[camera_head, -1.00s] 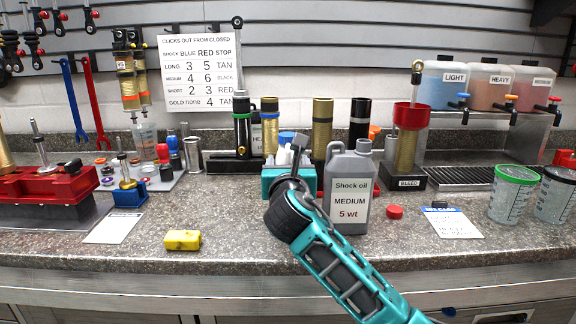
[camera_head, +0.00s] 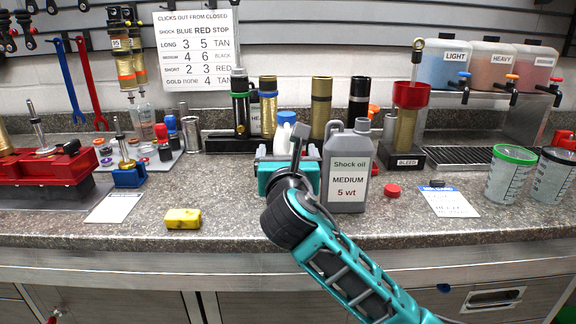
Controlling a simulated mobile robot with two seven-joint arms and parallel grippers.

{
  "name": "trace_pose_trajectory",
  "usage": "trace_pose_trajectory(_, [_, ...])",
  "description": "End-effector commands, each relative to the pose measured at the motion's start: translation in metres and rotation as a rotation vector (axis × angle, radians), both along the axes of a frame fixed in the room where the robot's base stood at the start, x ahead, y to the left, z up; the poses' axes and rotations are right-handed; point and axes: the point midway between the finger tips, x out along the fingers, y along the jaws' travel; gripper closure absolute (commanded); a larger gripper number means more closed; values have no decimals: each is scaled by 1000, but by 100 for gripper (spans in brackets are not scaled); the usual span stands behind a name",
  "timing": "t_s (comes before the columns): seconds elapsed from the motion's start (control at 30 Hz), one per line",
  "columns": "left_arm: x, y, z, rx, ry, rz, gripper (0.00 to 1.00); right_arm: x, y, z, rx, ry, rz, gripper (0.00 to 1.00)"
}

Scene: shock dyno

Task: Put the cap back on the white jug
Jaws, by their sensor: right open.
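The white jug (camera_head: 287,137) stands on the counter beyond my right gripper. Its lower part is hidden behind the gripper. A blue cap (camera_head: 287,117) shows at its top; whether it is seated I cannot tell. A small red cap (camera_head: 393,191) lies on the counter right of a grey shock oil bottle (camera_head: 347,175). My right gripper (camera_head: 288,157) is seen from behind, just left of the grey bottle, open, with its teal body in front of the white jug. Its fingertips are mostly hidden, so contact with the jug cannot be told. My left gripper is out of view.
A yellow block (camera_head: 183,219) lies near the front edge. Shock bodies stand in a row behind the jug. Two clear measuring cups (camera_head: 510,172) stand at the right. A paper card (camera_head: 448,201) lies right of the red cap. Counter front left of my arm is mostly clear.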

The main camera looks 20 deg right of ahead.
Motion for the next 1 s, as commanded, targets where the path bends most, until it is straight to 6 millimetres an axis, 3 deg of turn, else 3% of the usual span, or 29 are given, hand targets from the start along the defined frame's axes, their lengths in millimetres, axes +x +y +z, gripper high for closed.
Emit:
trace_pose_trajectory(0.1, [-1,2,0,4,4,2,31,-25,7,0,-1,0,2,12])
trace_pose_trajectory(0.33, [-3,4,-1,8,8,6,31,-54,16,0,-2,1,1,12])
trace_pose_trajectory(1.0, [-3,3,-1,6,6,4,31,-61,16,-4,26,6,0,12])
